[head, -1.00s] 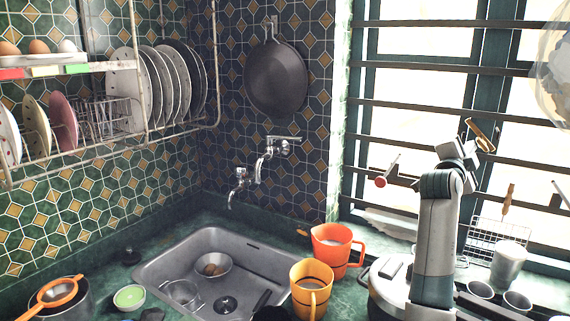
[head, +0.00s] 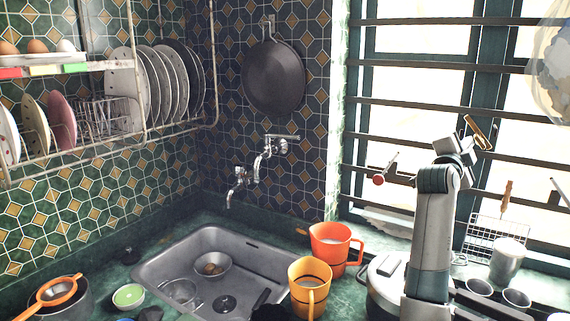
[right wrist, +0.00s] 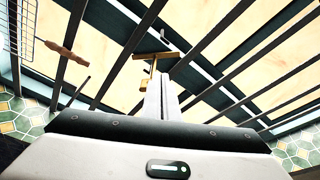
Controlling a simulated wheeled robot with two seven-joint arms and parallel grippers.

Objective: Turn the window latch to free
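The brass window latch (head: 478,132) is on the dark green window frame behind the bars, at the right of the head view. In the right wrist view the latch (right wrist: 157,57) shows as a brass crossbar with a short stem and a small brass block below it. My right gripper (right wrist: 163,80) points at the window with its fingers together. Its tips are close to the stem and block; I cannot tell whether they touch. In the head view the gripper (head: 466,150) is just below the latch, and the fingertips are hard to make out. My left gripper is out of view.
Dark horizontal bars (head: 440,107) cross the window in front of the panes. An orange mug (head: 335,243) and a yellow mug (head: 309,285) stand left of my right arm.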

